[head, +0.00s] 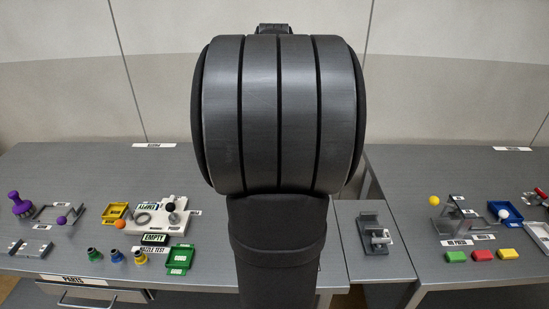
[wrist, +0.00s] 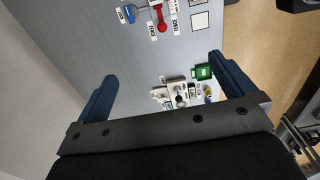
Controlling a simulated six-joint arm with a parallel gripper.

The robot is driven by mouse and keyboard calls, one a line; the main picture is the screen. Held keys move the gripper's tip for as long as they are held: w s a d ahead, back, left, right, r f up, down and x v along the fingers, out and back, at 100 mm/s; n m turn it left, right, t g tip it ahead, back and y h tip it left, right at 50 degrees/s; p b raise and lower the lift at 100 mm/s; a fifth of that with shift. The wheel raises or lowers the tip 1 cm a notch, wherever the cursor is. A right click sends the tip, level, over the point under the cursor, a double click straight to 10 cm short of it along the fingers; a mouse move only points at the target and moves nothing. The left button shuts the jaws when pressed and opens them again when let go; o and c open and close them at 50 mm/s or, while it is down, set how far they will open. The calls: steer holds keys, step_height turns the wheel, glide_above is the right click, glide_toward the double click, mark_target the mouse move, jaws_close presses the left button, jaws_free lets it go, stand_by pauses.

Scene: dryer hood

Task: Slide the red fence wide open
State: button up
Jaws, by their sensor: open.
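I cannot pick out a red fence for certain. In the wrist view, a red lever-like part with a round end (wrist: 161,20) shows at the top, beside a blue part (wrist: 129,14) and white labels. In the head view, a small red part (head: 537,200) is cut off by the right edge. My gripper (wrist: 162,68) shows in the wrist view with its two blue fingers wide apart and nothing between them. It is well above the grey table, apart from every object. In the head view my arm fills the middle and hides the gripper.
Left table: a purple knob (head: 19,206), a white board (head: 158,222), a yellow tray (head: 114,212) and a green tray (head: 180,260). A grey fixture (head: 375,236) sits in the middle. Right table: a blue tray (head: 505,213), a yellow ball (head: 434,201) and coloured blocks. The tables' rear areas are clear.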

steer(key=shift+c, duration=0.4)
steer(key=shift+w+f, duration=0.1)
steer(key=shift+f, duration=0.15)
steer(key=c, duration=0.4)
steer(key=shift+n+g, duration=0.4)
steer(key=shift+g, duration=0.1)
steer(key=f, duration=0.1)
steer(key=w+a+f, duration=0.1)
steer(key=f, duration=0.1)
steer(key=shift+w+a+f, duration=0.15)
steer(key=shift+w+f, duration=0.2)
steer(key=c, duration=0.6)
steer(key=shift+n+g+h, duration=0.3)
steer(key=shift+n+g, duration=0.4)
steer(key=shift+g, duration=0.1)
steer(key=f, duration=0.8)
steer(key=a+f, duration=0.1)
steer(key=f, duration=0.8)
steer(key=a+f, duration=0.1)
steer(key=f, duration=0.7)
steer(key=shift+s+f, duration=0.25)
steer(key=shift+f, duration=0.15)
steer(key=shift+a, duration=0.15)
jaws_close()
